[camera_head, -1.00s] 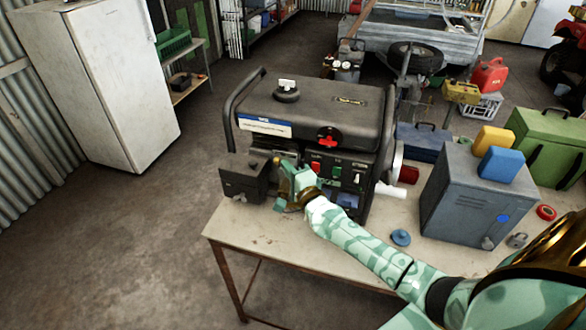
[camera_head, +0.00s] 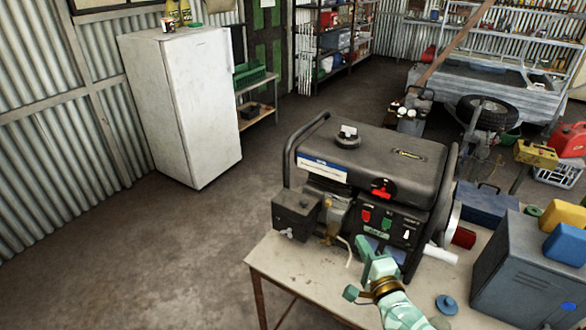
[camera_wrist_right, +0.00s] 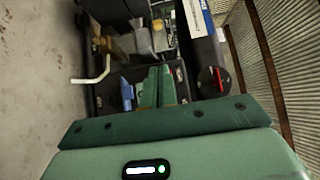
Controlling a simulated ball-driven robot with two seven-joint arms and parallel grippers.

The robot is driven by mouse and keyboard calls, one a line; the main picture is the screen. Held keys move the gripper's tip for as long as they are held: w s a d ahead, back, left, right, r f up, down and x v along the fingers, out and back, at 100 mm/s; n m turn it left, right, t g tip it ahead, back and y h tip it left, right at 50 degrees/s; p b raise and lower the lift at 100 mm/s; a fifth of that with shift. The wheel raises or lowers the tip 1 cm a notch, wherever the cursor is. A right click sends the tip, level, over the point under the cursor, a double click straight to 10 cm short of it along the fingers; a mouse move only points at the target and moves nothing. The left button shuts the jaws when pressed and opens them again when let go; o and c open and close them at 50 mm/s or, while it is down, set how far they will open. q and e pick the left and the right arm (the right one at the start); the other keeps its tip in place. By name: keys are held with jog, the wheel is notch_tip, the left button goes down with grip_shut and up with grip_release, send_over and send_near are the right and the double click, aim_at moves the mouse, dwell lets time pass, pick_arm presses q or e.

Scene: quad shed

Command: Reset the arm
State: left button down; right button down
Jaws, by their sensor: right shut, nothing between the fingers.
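My right gripper (camera_head: 366,268) is in front of the black generator (camera_head: 375,160), low by its control panel, above the bench top (camera_head: 290,262). Its fingers are shut with nothing between them. In the right wrist view the closed green fingers (camera_wrist_right: 157,88) point at the generator's panel, with a bent pale pipe (camera_wrist_right: 98,72) to their left. I cannot tell whether the fingertips touch the generator. My left gripper is not in view.
A grey metal box (camera_head: 525,275) with yellow and blue blocks stands to the right on the bench. A blue round cap (camera_head: 447,304) lies beside my arm. A white fridge (camera_head: 185,110) stands at the left. The floor left of the bench is clear.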

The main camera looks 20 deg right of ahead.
jog(key=s+a+n+g+y, duration=0.3)
jog(key=s+a+n+y, duration=0.15)
jog(key=a+n, duration=0.45)
jog(key=s+a+n+g+y, duration=0.3)
jog(key=s+a+n, duration=0.25)
jog(key=n, duration=0.55)
jog(key=s+d+n+g+h, duration=0.55)
jog(key=s+d+h, duration=0.4)
jog(key=d, duration=0.25)
jog(key=s+a+f+g+y+b, duration=0.1)
jog(key=s+a+f+g+b, duration=0.15)
jog(key=f, duration=1.35)
jog(key=s+a+f+g+y+b, duration=0.15)
jog(key=s+f, duration=0.25)
jog(key=f, duration=1.3)
jog(key=s+f+m+g+y+b, duration=0.1)
jog(key=s+f+m, duration=0.2)
jog(key=s+f, duration=1.1)
jog(key=s, duration=0.3)
jog(key=shift+s+d+f+b, duration=0.15)
jog(key=shift+s+f+b, duration=0.15)
jog(key=shift+s+b, duration=0.1)
